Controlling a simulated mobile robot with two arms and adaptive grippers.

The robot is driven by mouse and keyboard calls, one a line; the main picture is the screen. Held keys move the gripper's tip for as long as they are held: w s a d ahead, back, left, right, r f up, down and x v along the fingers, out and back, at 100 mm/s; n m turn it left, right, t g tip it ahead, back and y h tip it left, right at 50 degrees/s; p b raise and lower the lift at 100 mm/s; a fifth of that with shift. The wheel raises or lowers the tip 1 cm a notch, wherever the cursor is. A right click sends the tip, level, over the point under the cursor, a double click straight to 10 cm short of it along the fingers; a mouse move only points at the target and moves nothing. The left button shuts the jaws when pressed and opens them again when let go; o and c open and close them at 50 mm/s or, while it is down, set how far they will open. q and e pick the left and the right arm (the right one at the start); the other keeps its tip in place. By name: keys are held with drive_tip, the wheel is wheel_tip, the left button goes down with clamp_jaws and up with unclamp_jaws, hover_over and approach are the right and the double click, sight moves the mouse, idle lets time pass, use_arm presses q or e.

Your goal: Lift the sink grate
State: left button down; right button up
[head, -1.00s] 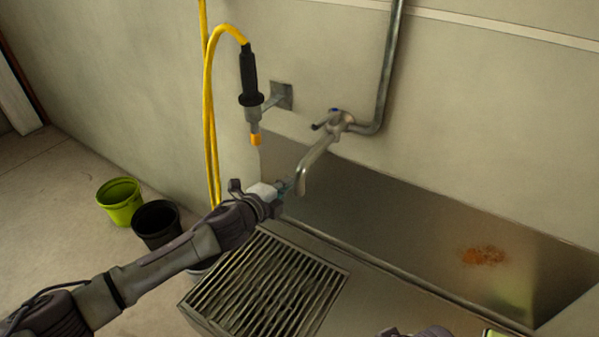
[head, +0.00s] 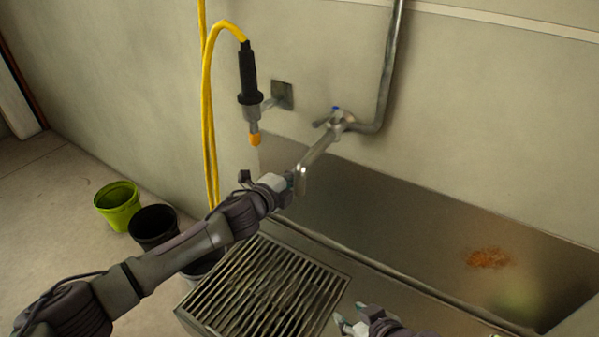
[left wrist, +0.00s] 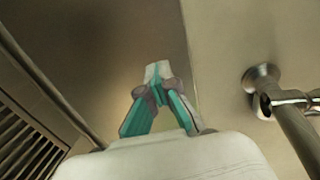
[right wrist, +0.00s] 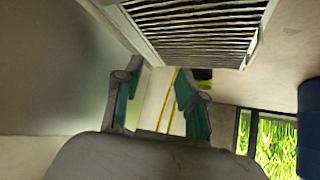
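The sink grate (head: 262,292), a slatted metal grid, lies flat in its frame left of the basin in the head view. It also shows at the top of the right wrist view (right wrist: 200,28) and at the left edge of the left wrist view (left wrist: 22,145). My left gripper (head: 292,182) is beyond the grate, close to the tap spout; its fingertips meet in the left wrist view (left wrist: 158,72), with nothing seen between them. My right gripper (head: 348,326) is just right of the grate's near right corner. Its fingers stand apart and empty in the right wrist view (right wrist: 153,85).
The tap (head: 338,122) reaches out from the wall over the sink. The steel basin (head: 400,215) has an orange stain (head: 488,258). A yellow hose (head: 208,110) hangs at the wall. A green bucket (head: 118,207) and a black bucket (head: 153,227) stand on the floor at left.

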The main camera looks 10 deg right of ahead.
use_arm(q)
drive_tip(key=shift+b+x, duration=0.7)
drive_tip(key=shift+x, duration=0.35)
use_arm(e)
drive_tip(key=w+a+r+t+y, duration=0.1)
drive_tip(key=w+a+r+t, duration=0.1)
drive_tip(key=w+r+t, duration=0.2)
drive_tip(key=shift+w+r, duration=0.35)
drive_tip(key=shift+w, duration=0.1)
use_arm(q)
drive_tip(key=c, duration=1.8)
unclamp_jaws()
drive_tip(key=shift+r, duration=0.25)
drive_tip(key=o, duration=0.8)
drive_tip(key=shift+c, duration=0.2)
